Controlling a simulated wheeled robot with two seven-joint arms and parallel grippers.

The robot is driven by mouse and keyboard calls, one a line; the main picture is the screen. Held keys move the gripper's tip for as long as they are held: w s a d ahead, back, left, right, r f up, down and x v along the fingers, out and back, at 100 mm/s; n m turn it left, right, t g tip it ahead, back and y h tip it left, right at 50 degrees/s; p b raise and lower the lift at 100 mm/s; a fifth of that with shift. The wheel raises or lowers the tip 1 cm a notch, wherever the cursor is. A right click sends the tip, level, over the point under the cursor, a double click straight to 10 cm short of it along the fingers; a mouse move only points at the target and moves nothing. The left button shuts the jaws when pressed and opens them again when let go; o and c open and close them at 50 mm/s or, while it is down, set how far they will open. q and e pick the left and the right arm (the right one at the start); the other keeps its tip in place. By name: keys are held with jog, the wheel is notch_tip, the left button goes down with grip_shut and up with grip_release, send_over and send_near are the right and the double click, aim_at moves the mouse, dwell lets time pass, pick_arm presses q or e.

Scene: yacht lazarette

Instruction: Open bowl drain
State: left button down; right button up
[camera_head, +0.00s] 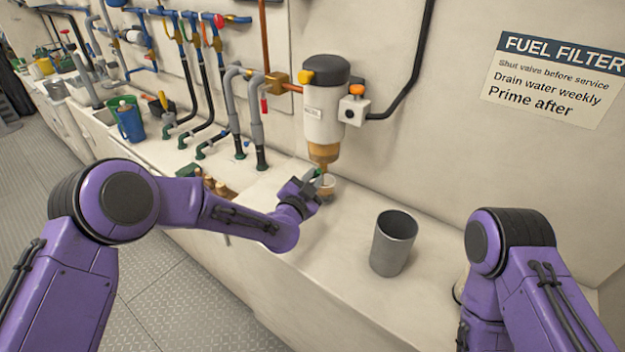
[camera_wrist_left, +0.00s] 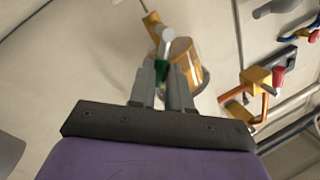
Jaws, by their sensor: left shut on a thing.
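The fuel filter (camera_head: 323,105) is on the wall, with a white body, a black top and an amber bowl (camera_head: 323,152) at its lower end. The amber bowl also shows in the left wrist view (camera_wrist_left: 186,58). My left gripper (camera_head: 316,180) is just below the bowl. In the left wrist view its fingers (camera_wrist_left: 167,74) are shut on a small green drain handle (camera_wrist_left: 162,70) beside the bowl.
A grey metal cup (camera_head: 393,243) stands on the white counter to the right of the filter. A sign (camera_head: 556,75) is on the wall. Hoses and valves with coloured handles line the wall at left, near a blue jug (camera_head: 129,121).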

pick_arm(q)
jog(key=shift+w+a+r+n+g+b, duration=0.25)
jog(key=shift+a+n+g, duration=0.1)
jog(key=shift+n, duration=0.8)
jog(key=shift+w+a+r+n+g+b, duration=0.15)
jog(key=shift+w+a+n+g, duration=0.2)
jog(key=shift+n, duration=0.75)
jog(key=shift+w+a+r+n+g+b, duration=0.2)
jog(key=shift+a+n+g, duration=0.15)
jog(key=shift+n, duration=0.8)
jog(key=c, duration=1.1)
grip_release()
jog(key=shift+a, duration=0.1)
